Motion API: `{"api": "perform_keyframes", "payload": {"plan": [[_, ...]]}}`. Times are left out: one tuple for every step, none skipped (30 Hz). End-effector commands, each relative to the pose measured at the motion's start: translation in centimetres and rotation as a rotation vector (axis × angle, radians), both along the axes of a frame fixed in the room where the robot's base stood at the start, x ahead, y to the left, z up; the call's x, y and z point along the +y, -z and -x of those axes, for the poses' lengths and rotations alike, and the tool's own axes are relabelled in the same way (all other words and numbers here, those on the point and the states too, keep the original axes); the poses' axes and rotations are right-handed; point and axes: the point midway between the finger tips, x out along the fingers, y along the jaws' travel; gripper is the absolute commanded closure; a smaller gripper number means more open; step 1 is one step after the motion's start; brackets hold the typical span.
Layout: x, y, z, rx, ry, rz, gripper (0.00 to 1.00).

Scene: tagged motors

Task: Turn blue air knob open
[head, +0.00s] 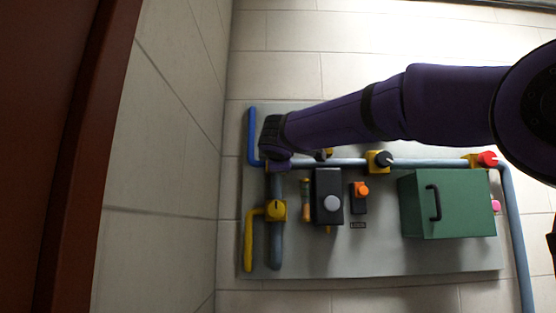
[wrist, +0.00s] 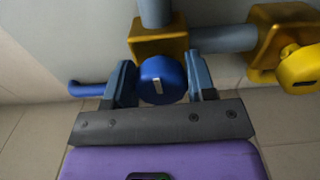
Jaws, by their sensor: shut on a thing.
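The blue air knob (wrist: 162,80) is round with a pale mark on its face. In the wrist view it sits between the two fingers of my gripper (wrist: 162,82), which is shut on it. The knob is in front of a yellow valve block (wrist: 158,36) on a grey-blue pipe (wrist: 155,12). My gripper and arm hide the knob there.
The grey panel (head: 380,263) carries a yellow valve (head: 277,210), a black-knob valve (head: 380,160), a red-knob valve (head: 487,159), a black box with a grey button (head: 330,202), an orange-knob switch (head: 361,189) and a green box (head: 463,202). A wall (head: 165,160) stands at left.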

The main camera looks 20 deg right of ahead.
Motion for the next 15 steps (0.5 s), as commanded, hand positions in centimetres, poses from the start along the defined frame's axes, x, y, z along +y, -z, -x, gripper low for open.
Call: {"api": "perform_keyframes", "payload": {"plan": [[-0.01, 0.16, -0.04, -0.002, 0.001, -0.015, 0.73], [-0.01, 0.17, -0.04, -0.005, 0.001, -0.024, 0.73], [0.0, 0.17, -0.04, -0.008, 0.001, -0.034, 0.73], [0.0, 0.18, -0.04, -0.01, 0.001, -0.041, 0.73], [0.0, 0.18, -0.04, -0.012, 0.001, -0.047, 0.73], [0.01, 0.19, -0.04, -0.014, 0.0, -0.052, 0.73], [0.01, 0.19, -0.03, -0.015, 0.001, -0.056, 0.73], [0.01, 0.19, -0.03, -0.016, 0.0, -0.06, 0.73], [0.01, 0.19, -0.03, -0.018, 0.0, -0.064, 0.73], [0.01, 0.2, -0.03, -0.018, 0.0, -0.066, 0.73], [0.02, 0.2, -0.05, -0.018, 0.0, -0.067, 0.73], [0.02, 0.2, -0.05, -0.019, 0.0, -0.067, 0.73], [0.02, 0.2, -0.05, -0.019, 0.0, -0.067, 0.73], [0.01, 0.21, -0.05, -0.019, 0.0, -0.067, 0.73], [0.01, 0.21, -0.05, -0.019, 0.0, -0.067, 0.73]]}}
